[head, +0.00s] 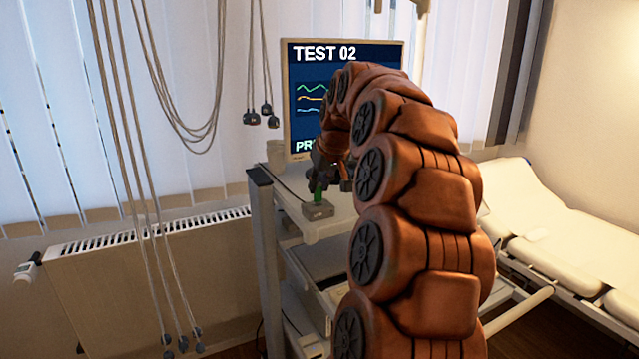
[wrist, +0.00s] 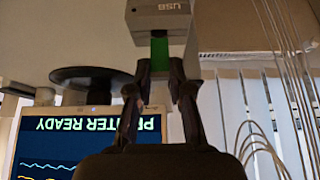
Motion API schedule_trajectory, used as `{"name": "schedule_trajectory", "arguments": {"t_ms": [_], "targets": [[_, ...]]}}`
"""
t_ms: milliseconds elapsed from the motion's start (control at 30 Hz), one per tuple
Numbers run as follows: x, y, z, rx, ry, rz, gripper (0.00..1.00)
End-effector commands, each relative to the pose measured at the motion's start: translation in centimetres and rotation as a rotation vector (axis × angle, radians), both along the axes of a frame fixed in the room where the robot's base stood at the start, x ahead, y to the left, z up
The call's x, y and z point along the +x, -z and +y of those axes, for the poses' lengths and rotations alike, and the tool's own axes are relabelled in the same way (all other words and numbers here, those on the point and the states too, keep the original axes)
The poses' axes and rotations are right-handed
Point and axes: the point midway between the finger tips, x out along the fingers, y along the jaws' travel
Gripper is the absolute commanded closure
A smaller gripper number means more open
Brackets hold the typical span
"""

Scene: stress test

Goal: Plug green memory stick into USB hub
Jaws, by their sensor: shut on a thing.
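The green memory stick (head: 319,190) stands upright over the grey USB hub (head: 318,210) on the cart's top. In the wrist view, which is upside down, the green stick (wrist: 160,50) meets the face of the hub marked USB (wrist: 160,14). I cannot tell how deep it sits in a socket. My gripper (wrist: 160,72) is shut on the stick, with its two dark fingers at the stick's end away from the hub. In the head view my gripper (head: 325,178) is small and partly hidden by my own arm.
A monitor (head: 300,130) stands behind on the cart (head: 290,192), with a cup (head: 275,152) on its left. A bed (head: 550,225) is at the right.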

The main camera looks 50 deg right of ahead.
Motion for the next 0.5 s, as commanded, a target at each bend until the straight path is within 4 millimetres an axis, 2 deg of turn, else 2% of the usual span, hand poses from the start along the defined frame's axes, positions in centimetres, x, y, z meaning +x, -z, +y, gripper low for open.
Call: {"name": "schedule_trajectory", "arguments": {"t_ms": [500], "targets": [[0.0, 0.9, 0.0, 0.0, 0.0, 0.0, 0.94]]}}
